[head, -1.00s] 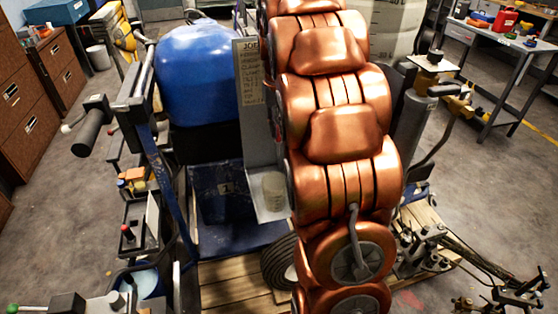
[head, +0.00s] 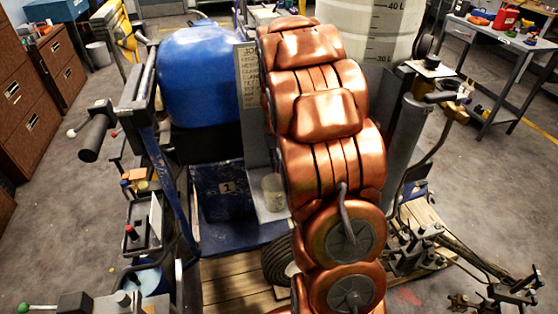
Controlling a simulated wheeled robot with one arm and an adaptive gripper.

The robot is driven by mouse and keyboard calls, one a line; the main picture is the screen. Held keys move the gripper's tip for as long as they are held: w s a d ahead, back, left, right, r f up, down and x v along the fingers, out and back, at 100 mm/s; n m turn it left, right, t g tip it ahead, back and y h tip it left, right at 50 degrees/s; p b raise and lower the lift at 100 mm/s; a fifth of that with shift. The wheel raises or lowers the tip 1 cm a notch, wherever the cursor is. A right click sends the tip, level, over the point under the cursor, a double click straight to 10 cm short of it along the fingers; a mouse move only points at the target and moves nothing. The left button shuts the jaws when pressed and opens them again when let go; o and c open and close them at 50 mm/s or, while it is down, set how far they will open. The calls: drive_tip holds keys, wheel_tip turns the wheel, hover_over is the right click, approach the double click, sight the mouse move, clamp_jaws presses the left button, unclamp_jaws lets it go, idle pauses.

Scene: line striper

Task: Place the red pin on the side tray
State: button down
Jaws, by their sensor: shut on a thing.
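My gripper is not in view; my copper arm fills the middle and hides what lies behind it. I cannot make out a red pin for certain. A small red-topped black knob (head: 131,232) stands on a grey tray-like ledge (head: 150,247) at the left side of the machine. I cannot tell whether this ledge is the side tray. A small grey shelf (head: 268,213) with a pale cup (head: 273,191) on it is just left of my arm.
A blue tank (head: 203,78) and a handlebar grip (head: 98,138) are at the left. A white graduated tank (head: 375,25) stands behind my arm. Metal fittings (head: 415,245) sit low at the right. A workbench (head: 495,40) is far right. Grey floor is open on both sides.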

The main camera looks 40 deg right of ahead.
drive_tip(key=shift+f, duration=0.1)
drive_tip(key=c, duration=1.1)
unclamp_jaws()
drive_tip(key=shift+c, duration=0.2)
